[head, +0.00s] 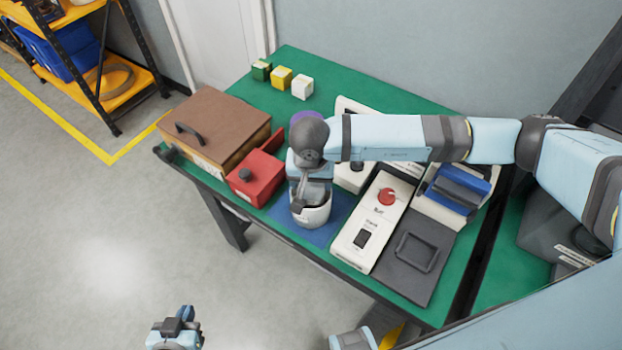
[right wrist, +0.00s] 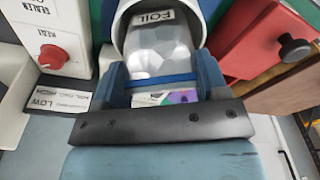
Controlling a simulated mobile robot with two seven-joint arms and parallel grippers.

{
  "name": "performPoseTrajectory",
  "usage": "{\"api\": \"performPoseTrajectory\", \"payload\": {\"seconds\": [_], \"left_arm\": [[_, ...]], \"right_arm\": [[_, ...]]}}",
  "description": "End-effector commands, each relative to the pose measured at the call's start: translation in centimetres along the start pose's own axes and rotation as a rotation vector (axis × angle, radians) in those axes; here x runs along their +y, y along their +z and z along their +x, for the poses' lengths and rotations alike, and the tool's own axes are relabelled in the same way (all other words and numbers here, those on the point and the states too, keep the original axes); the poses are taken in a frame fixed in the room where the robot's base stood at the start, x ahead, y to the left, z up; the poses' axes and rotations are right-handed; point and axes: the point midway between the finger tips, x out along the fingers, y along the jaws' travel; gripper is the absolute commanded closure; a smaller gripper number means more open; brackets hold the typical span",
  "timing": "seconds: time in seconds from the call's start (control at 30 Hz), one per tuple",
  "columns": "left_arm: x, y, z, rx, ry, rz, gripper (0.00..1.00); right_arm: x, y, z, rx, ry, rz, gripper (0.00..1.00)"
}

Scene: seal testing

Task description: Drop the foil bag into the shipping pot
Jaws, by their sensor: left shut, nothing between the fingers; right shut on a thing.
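The shipping pot (head: 311,214) is a white round pot on a blue mat near the table's front edge. My right gripper (head: 311,190) points down over its mouth. In the right wrist view the foil bag (right wrist: 160,55), silver with a FOIL label, lies between the fingers of my right gripper (right wrist: 163,80), which is shut on it. The bag's far end is within the pot's pale rim (right wrist: 120,28); whether it touches the bottom is hidden. My left gripper (head: 178,328) is shut and empty, low over the floor in front of the table.
A red box with a dark knob (head: 256,180) stands close left of the pot, with a brown lidded case (head: 215,125) beyond. A white panel with a red knob (head: 376,222) is close right. Green, yellow and white cubes (head: 281,77) stand at the back.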

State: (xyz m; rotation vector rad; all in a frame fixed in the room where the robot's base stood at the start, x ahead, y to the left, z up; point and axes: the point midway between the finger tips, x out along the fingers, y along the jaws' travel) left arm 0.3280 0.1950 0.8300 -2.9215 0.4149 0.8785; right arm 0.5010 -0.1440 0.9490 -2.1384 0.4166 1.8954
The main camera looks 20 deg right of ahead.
Motion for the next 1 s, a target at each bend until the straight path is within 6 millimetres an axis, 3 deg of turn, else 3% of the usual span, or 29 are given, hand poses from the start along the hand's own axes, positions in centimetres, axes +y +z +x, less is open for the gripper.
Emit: {"api": "performPoseTrajectory", "payload": {"seconds": [0.3,0.33,0.43,0.47,0.77,1.0], "left_arm": [[0.0,0.2,0.1,-0.002,0.000,0.000,1.00],[0.0,0.2,0.1,-0.002,0.000,0.000,1.00],[0.0,0.2,0.1,-0.002,-0.001,0.000,1.00],[0.0,0.2,0.1,-0.002,-0.001,0.000,1.00],[-0.1,0.1,0.1,-0.001,-0.001,0.000,1.00],[0.0,-0.8,-0.5,-0.001,-0.001,0.000,1.00]], "right_arm": [[0.0,0.0,-0.1,0.000,0.000,0.000,0.55],[0.0,0.0,-0.1,0.000,0.000,0.000,0.28],[0.0,0.0,-0.1,0.000,0.000,0.000,0.05],[0.0,0.0,-0.1,0.000,0.000,0.000,0.03],[0.0,-0.1,-0.2,0.001,0.000,0.000,0.03],[0.0,-0.4,-2.6,0.002,-0.001,0.001,0.03]]}}
